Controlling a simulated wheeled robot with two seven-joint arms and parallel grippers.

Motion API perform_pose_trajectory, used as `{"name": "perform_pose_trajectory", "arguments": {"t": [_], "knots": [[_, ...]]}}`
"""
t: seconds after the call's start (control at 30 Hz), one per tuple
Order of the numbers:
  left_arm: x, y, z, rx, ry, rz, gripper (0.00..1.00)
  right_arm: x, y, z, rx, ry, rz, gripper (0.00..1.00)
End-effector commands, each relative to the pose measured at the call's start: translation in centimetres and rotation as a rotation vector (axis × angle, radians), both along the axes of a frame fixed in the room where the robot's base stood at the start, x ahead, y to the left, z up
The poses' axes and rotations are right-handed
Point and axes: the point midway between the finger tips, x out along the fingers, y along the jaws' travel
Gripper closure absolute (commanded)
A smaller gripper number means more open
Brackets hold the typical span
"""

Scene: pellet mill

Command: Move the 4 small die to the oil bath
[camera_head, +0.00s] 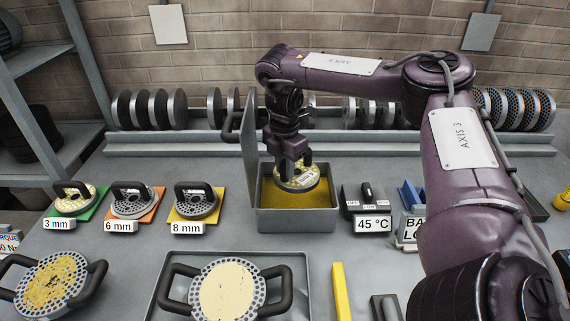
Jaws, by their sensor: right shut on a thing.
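My right gripper (293,157) comes down over the oil bath, shut on a small die (298,179). The die has a yellowish perforated face and a small label that is too small to read. It is held tilted at the mouth of the oil bath (296,226), an open grey box with yellow oil in it. I cannot tell whether the die touches the oil. The grey lid (249,140) stands upright on the box's left side. My left gripper is not in view.
Small dies on coloured mats stand left, behind signs reading 3 mm (59,225), 6 mm (121,227) and 8 mm (188,228). A 45 °C display (372,225) stands right of the bath. A large handled die (228,291) lies in a front tray (320,258). Discs line the rear rack (200,141).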

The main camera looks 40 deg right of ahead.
Motion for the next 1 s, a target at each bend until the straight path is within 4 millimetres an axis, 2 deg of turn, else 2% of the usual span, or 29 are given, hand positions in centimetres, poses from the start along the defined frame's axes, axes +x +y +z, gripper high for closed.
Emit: {"name": "perform_pose_trajectory", "arguments": {"t": [0.33,1.0], "knots": [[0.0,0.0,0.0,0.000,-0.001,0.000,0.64,0.1,0.0,0.2,0.000,-0.005,0.000,1.00],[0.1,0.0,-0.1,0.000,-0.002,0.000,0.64,0.1,0.0,-1.2,0.000,-0.005,0.000,1.00]]}}
